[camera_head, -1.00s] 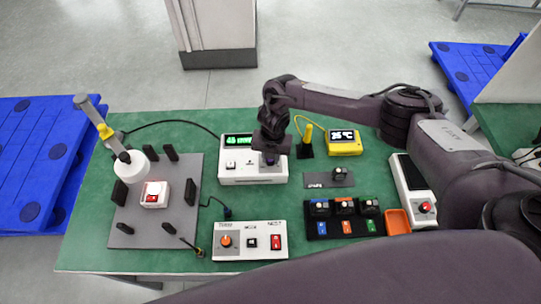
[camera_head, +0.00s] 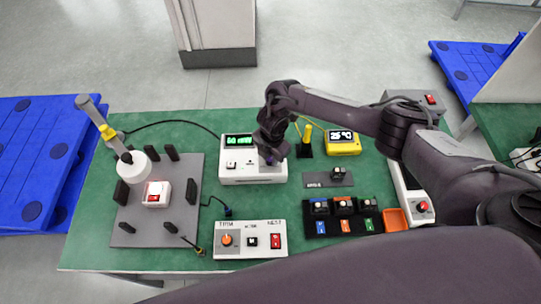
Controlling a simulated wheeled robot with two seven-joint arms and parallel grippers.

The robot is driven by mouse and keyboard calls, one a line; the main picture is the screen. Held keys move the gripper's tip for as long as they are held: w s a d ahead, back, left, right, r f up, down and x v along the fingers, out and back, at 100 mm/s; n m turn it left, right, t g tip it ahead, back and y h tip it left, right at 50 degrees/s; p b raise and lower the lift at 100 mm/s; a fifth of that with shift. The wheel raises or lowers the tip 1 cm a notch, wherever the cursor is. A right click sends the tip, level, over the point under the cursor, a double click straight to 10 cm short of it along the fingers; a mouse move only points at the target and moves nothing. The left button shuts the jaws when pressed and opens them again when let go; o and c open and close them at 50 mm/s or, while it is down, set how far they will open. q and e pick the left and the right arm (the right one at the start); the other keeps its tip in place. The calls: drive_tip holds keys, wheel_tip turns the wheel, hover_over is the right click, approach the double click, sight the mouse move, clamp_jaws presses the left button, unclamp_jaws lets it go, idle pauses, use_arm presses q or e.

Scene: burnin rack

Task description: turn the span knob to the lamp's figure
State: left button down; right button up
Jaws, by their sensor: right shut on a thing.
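A white meter box (camera_head: 238,177) with a green-lit display (camera_head: 239,141) stands at the back middle of the green table. The display looks like 60, with small, blurred units. My right gripper (camera_head: 271,157) points down at the right part of this box and is shut on a dark purple knob, mostly hidden beneath it; I cannot read its label. My left gripper is not in view.
A yellow meter (camera_head: 343,142) reading about 25 °C and a yellow probe stand right of the box. A white TRIM panel (camera_head: 250,252) with an orange knob, a black rack (camera_head: 318,234) of modules and an orange tray (camera_head: 397,221) lie in front.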

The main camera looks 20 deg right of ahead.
sight(271, 159)
drive_tip(key=shift+w+r, duration=0.1)
drive_tip(key=shift+w, duration=0.05)
drive_tip(key=o, duration=1)
drive_tip(key=r, duration=0.4)
drive_tip(key=r+b, duration=0.1)
drive_tip(key=r, duration=0.2)
drive_tip(key=shift+s+d+r, duration=0.15)
drive_tip(key=shift+s+r, duration=0.05)
drive_tip(key=shift+r, duration=0.15)
